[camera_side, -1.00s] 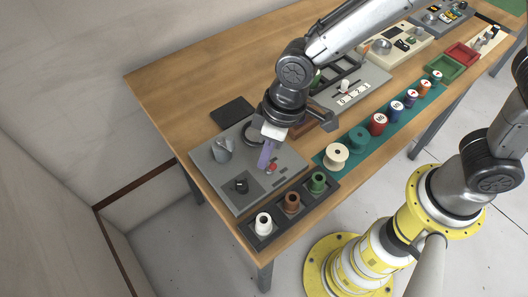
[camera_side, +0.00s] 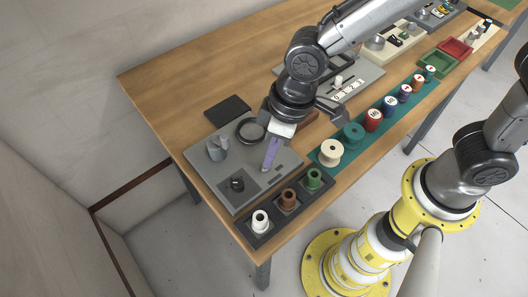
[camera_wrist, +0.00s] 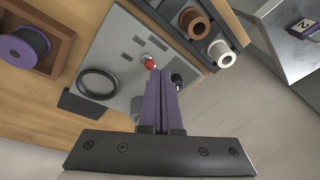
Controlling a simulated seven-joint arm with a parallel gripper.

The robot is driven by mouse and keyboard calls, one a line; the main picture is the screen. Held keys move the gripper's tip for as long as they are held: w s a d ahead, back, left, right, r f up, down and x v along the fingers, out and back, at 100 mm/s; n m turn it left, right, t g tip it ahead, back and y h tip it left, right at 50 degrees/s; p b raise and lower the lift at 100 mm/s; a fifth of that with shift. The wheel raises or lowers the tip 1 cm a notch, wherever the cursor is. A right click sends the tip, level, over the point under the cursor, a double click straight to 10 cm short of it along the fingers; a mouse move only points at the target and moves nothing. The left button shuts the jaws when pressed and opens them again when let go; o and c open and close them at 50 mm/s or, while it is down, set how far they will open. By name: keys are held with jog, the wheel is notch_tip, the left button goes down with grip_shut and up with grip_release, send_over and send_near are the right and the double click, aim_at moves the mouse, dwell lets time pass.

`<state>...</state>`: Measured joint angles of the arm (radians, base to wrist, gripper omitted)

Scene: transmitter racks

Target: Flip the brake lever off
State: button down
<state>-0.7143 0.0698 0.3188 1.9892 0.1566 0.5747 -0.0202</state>
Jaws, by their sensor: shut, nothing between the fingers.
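The brake lever's red knob (camera_wrist: 150,63) shows on the grey panel (camera_wrist: 118,55) in the wrist view, just past my fingertips. I cannot tell whether they touch. My gripper (camera_wrist: 160,82) has its purple fingers shut together and empty. In the side view my gripper (camera_side: 267,168) points down at the right part of the grey panel (camera_side: 236,197); the red knob is hidden there. The lever's arm and its tilt cannot be made out.
A black ring (camera_side: 251,131), a grey upright part (camera_side: 217,149) and a black knob (camera_side: 237,184) stand on the panel. A tray (camera_side: 263,237) with white, brown and green spools lies along its front edge. A cream spool (camera_side: 330,152) stands to the right.

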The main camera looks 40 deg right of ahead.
jog(key=s+d+r, duration=0.1)
jog(key=s+r, duration=0.3)
jog(key=r, duration=0.2)
jog(key=shift+d+r, duration=0.2)
jog(key=shift+r, duration=0.15)
jog(key=w+d+r+m+t, duration=0.1)
jog(key=d+r+m+t, duration=0.1)
jog(key=d+r, duration=0.35)
jog(key=w+d+r+m+t, duration=0.2)
jog(key=d+m, duration=0.1)
jog(key=d, duration=0.6)
jog(key=s+d+f+m+h, duration=0.1)
jog(key=s+d+m+h, duration=0.1)
jog(key=s+d, duration=0.7)
jog(key=shift+s+d+t, duration=0.3)
jog(key=shift+d, duration=0.2)
